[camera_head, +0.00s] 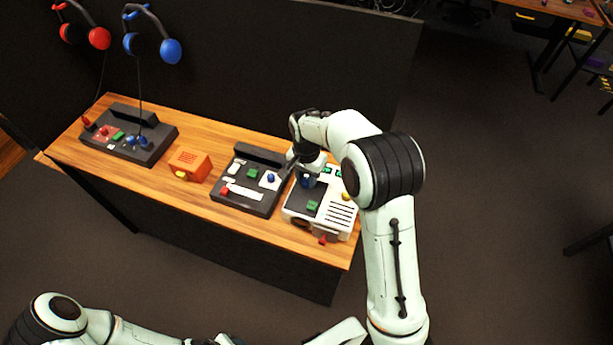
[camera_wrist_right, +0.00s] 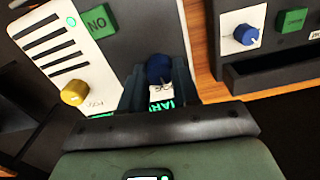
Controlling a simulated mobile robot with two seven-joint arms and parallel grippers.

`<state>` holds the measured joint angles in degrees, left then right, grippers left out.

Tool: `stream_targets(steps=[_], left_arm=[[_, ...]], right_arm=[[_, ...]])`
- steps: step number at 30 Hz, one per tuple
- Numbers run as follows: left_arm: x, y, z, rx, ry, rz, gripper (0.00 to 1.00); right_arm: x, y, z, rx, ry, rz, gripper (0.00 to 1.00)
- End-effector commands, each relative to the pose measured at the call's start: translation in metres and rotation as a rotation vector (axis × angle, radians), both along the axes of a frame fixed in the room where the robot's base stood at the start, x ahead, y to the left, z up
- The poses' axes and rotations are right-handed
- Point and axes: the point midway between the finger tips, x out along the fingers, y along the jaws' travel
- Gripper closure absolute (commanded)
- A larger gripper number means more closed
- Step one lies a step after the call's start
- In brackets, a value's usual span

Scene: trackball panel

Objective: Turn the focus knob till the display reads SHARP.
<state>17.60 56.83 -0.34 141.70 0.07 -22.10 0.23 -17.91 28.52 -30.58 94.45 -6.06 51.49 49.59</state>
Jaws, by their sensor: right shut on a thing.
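The blue knob (camera_wrist_right: 158,68) is on the white device (camera_head: 336,222) at the right end of the bench. My right gripper (camera_head: 306,174) points down at the device and is shut on the blue knob, with one dark finger on each side. Green display letters (camera_wrist_right: 160,119) show between the gripper and the knob. They are partly covered, and I cannot read the whole word. My left gripper is out of view; only part of the left arm shows.
The device also carries a yellow knob (camera_wrist_right: 74,93), a green block marked "NO" (camera_wrist_right: 97,22) and dark slots. A dark panel (camera_head: 232,204) with another blue knob (camera_wrist_right: 246,35) stands close by. An orange box (camera_head: 190,163) and another dark panel (camera_head: 157,152) are farther left.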

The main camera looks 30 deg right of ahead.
Motion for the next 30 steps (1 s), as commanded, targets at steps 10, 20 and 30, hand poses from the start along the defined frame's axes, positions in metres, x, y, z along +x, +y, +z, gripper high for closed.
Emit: stream_targets(steps=[10, 20, 30], left_arm=[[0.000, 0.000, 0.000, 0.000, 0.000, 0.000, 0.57], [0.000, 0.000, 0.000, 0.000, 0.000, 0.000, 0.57], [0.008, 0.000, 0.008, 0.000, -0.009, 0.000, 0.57]], right_arm=[[0.001, 0.000, 0.001, -0.001, -0.003, 0.001, 0.44], [0.001, 0.000, 0.004, 0.000, -0.004, 0.002, 0.44], [0.002, 0.000, 0.068, 0.001, -0.009, 0.002, 0.44]])
